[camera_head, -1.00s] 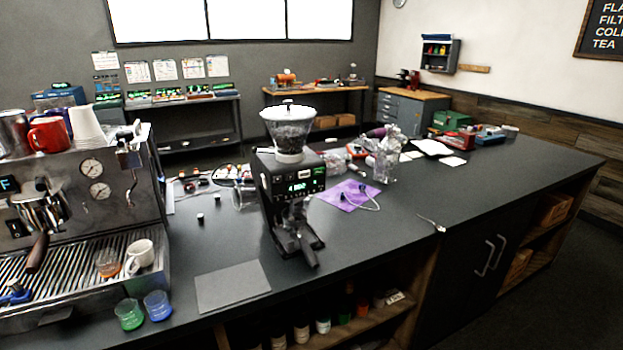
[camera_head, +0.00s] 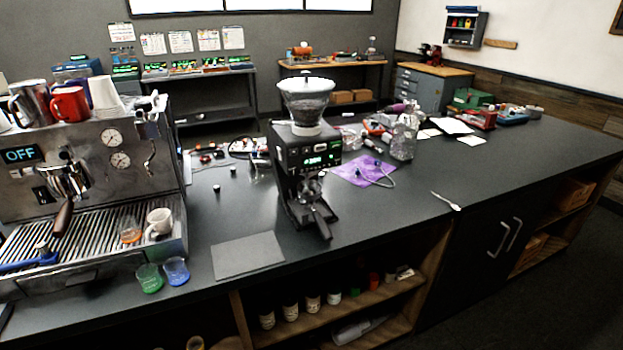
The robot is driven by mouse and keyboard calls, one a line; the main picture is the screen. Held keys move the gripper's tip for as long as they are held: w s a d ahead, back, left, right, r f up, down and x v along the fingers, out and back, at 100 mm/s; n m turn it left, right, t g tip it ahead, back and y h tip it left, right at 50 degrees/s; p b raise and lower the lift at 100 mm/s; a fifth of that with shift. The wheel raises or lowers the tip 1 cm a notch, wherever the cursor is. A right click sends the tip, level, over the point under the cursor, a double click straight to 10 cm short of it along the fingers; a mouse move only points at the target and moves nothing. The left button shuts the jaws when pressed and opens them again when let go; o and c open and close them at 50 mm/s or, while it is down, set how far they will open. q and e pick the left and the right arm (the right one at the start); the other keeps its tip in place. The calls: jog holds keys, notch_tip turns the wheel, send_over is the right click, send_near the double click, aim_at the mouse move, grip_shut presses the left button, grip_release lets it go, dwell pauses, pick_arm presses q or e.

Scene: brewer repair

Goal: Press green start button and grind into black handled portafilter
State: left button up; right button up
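The black grinder (camera_head: 300,170) stands upright on the dark counter, with a clear hopper (camera_head: 306,100) of beans on top. Its front panel (camera_head: 322,155) shows lit green marks; I cannot tell which one is the start button. A black-handled portafilter (camera_head: 318,216) sits in the grinder's fork under the spout, handle pointing toward the front. Another portafilter with a dark brown handle (camera_head: 63,215) is at the espresso machine (camera_head: 100,170) on the left, whose display reads OFF. Neither of my grippers is in view.
A grey mat (camera_head: 248,256) lies in front of the grinder. Green (camera_head: 149,278) and blue (camera_head: 176,270) cups stand by the machine. The right counter is mostly clear.

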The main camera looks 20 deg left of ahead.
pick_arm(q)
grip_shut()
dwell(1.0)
